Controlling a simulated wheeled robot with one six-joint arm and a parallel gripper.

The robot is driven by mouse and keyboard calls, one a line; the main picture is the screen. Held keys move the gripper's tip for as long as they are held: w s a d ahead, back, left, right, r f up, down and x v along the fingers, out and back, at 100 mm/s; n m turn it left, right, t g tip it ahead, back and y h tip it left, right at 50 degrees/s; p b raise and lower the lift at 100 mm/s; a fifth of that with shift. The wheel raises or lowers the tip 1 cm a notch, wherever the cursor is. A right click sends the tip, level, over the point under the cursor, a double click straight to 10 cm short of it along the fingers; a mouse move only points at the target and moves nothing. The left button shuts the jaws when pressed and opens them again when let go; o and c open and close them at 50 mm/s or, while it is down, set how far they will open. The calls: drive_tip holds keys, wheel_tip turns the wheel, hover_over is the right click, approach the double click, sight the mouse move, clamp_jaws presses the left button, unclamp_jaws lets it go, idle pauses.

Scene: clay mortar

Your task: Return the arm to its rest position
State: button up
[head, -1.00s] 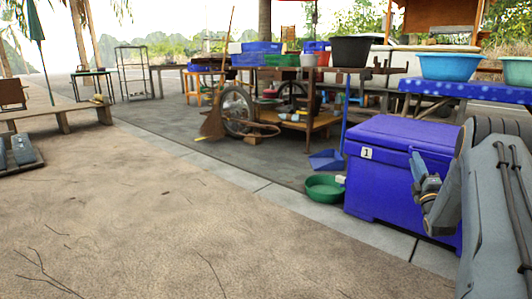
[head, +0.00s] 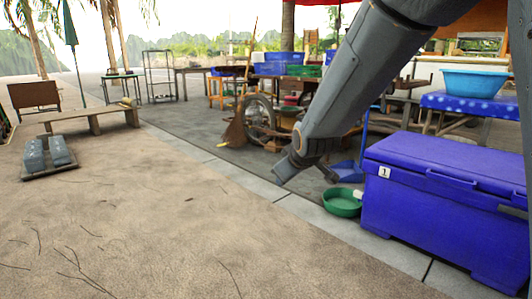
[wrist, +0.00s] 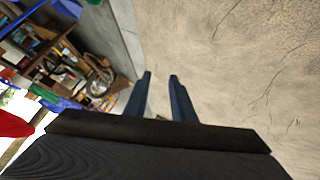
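My arm reaches down from the top right in the head view, across the market stall. My gripper (head: 285,172) is at its lower end, in the air before the paved strip. In the wrist view my gripper (wrist: 161,77) shows two dark fingers standing apart, with only bare ground visible between them. It holds nothing that I can see. No clay mortar can be made out in either view.
A blue cooler box (head: 445,200) marked 1 stands at right, with a green basin (head: 342,202) beside it. A cart wheel (head: 258,118) and broom (head: 236,128) are behind my arm. A low bench (head: 95,115) is at left. The sandy foreground is clear.

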drive_tip(key=s+a+r+m+g+p, duration=0.1)
drive_tip(key=s+a+g, duration=0.25)
drive_tip(key=s, duration=0.75)
drive_tip(key=s+a+r+g+p, duration=0.15)
drive_tip(key=s+a, duration=0.35)
drive_tip(key=s, duration=0.7)
drive_tip(key=s+d+m+g+p, duration=0.1)
drive_tip(key=s+g+p, duration=0.25)
drive_tip(key=s, duration=1.65)
drive_tip(key=d+r+m+h+p, duration=0.1)
drive_tip(key=d+r+m+p, duration=0.2)
drive_tip(key=d+r+p, duration=0.7)
drive_tip(key=d+r+m+h+p, duration=0.1)
drive_tip(key=d+r+m+p, duration=0.2)
drive_tip(key=d+r+p, duration=0.8)
wheel_tip(320, 180, up, 8)
drive_tip(key=p, duration=1.5)
drive_tip(key=shift+m+g+p, duration=0.3)
drive_tip(key=shift+g+p, duration=0.05)
drive_tip(key=shift+s+f, duration=0.15)
drive_tip(key=shift+s, duration=0.05)
